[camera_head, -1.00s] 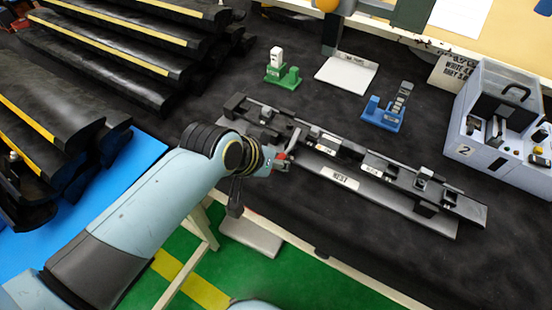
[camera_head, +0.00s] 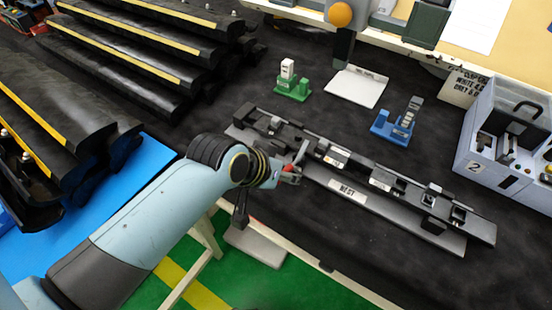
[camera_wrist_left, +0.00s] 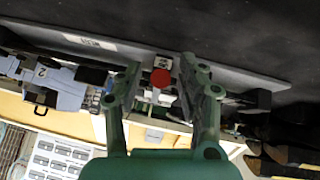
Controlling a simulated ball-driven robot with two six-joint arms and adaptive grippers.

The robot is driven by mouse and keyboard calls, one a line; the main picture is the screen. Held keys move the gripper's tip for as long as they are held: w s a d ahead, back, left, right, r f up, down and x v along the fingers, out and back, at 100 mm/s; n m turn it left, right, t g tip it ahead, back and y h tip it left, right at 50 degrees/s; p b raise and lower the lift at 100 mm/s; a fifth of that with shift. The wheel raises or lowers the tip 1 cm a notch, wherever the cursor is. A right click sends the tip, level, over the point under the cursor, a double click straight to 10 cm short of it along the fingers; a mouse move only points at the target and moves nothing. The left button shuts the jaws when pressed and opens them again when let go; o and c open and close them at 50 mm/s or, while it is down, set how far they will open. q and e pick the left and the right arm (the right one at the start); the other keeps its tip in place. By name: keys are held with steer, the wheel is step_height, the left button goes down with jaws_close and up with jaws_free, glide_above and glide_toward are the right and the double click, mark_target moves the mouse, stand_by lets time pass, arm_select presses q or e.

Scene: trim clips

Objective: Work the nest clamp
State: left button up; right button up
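The nest (camera_head: 347,190) is a long black and grey fixture lying diagonally on the dark table, with a white NEST label on its front. Its clamp lever (camera_head: 301,153) stands up near the left part, by a red tip (camera_head: 288,168). My left gripper (camera_head: 291,174) is at this lever, its fingers small and partly hidden in the head view. In the left wrist view my left gripper (camera_wrist_left: 160,68) is open, with the red knob (camera_wrist_left: 161,77) between its fingers and gaps visible on both sides.
A green holder (camera_head: 292,88), a white plate (camera_head: 357,87) and a blue holder (camera_head: 396,125) stand behind the nest. A grey-blue box marked 2 (camera_head: 480,165) is at the right. Black trim parts (camera_head: 120,60) fill racks at the left.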

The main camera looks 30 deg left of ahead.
arm_select(q)
steer(key=v, duration=1.1)
steer(key=shift+s+r, duration=0.2)
steer(key=shift+r, duration=0.05)
